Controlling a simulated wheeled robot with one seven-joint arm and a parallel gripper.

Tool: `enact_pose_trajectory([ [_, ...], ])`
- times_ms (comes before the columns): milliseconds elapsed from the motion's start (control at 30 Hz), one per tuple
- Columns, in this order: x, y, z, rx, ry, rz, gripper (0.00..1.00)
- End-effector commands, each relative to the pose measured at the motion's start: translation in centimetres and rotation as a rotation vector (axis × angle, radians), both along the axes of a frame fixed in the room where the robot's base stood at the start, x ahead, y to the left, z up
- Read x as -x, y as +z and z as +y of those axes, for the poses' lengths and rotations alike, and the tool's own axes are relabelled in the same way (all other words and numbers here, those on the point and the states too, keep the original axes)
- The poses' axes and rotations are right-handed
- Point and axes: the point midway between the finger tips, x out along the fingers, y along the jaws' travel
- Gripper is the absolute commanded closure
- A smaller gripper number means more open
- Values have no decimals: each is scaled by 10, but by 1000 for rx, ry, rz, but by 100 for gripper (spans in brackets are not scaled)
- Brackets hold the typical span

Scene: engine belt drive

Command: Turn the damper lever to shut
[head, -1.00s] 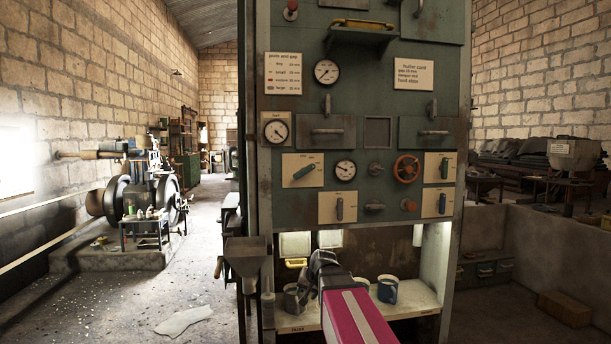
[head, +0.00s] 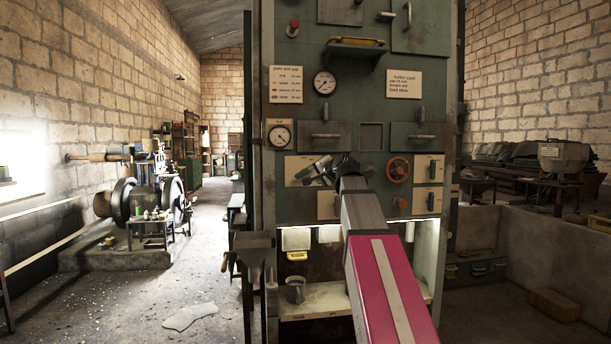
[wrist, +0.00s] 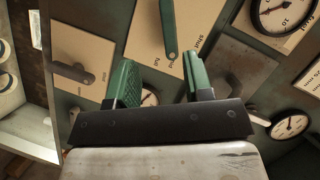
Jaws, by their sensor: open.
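Contact between the fingers and the lever cannot be made out. In the head view my gripper (head: 324,167) is in front of the plate's right part.
A red handwheel (head: 398,169) and cream plates with small levers (head: 432,169) are to the right. A dial gauge (head: 280,135) is above left. A lit shelf (head: 325,300) with a mug (head: 295,290) is below. A dark hopper-like fixture (head: 256,250) stands lower left.

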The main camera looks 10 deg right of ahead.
Motion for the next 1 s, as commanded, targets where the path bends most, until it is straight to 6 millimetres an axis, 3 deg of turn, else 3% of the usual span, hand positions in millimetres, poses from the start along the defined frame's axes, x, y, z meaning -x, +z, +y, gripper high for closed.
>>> enact_pose_trajectory([
  [100, 0, 12, -1, -15, -3, -16, 53],
  [367, -16, 10, 5, -17, -2, -16, 53],
  [800, -84, -4, 29, -16, -2, -15, 53],
  [1000, -99, -8, 34, -15, -3, -16, 53],
])
